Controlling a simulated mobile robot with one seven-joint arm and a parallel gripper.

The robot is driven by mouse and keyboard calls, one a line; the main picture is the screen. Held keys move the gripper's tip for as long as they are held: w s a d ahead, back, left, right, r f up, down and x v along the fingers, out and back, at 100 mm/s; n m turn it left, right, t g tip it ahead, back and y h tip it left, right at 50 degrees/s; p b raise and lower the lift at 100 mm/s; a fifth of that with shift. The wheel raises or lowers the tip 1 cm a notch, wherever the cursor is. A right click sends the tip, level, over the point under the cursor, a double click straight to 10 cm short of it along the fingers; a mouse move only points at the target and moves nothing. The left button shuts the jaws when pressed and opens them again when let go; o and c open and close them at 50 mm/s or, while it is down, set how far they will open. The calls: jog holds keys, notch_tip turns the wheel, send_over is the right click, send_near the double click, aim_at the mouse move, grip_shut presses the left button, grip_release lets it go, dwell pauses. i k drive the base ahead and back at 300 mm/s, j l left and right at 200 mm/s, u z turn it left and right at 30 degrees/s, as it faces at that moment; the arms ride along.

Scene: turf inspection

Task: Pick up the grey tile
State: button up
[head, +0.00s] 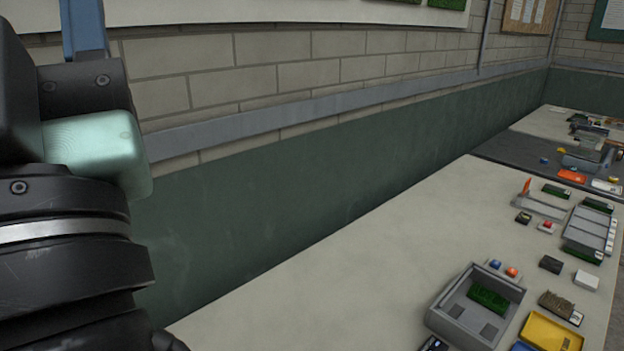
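I cannot tell for sure which item is the grey tile. A small dark grey block (551,264) lies on the light table at the right, with a small white block (586,280) beside it. Two grey squares (491,331) show on the floor of a grey tray (436,318), which also holds a green turf piece (488,298). Part of my arm fills the left side of the view, well apart from these items. The fingers of my gripper are not in view.
The light table (330,300) runs along a green and brick wall (330,190); its left part is bare. A yellow tray (550,333), a brown turf sample (560,306) and a grey rack (588,235) crowd its right side. A dark table (510,154) stands beyond.

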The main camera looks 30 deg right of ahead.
aim_at(477, 322)
jog(key=i+z, duration=0.15)
jog(key=z, duration=0.25)
jog(key=i+z, duration=0.15)
jog(key=z, duration=0.3)
jog(key=i+j+z, duration=0.1)
jog(key=z, duration=0.3)
jog(key=i+j+z, duration=0.1)
jog(key=z, duration=0.35)
jog(key=i+j+z, duration=0.15)
jog(key=z, duration=0.3)
jog(key=i+j+z, duration=0.25)
jog(key=z, duration=0.25)
jog(key=i+j+z, duration=0.25)
jog(key=z, duration=0.2)
jog(key=j, duration=0.1)
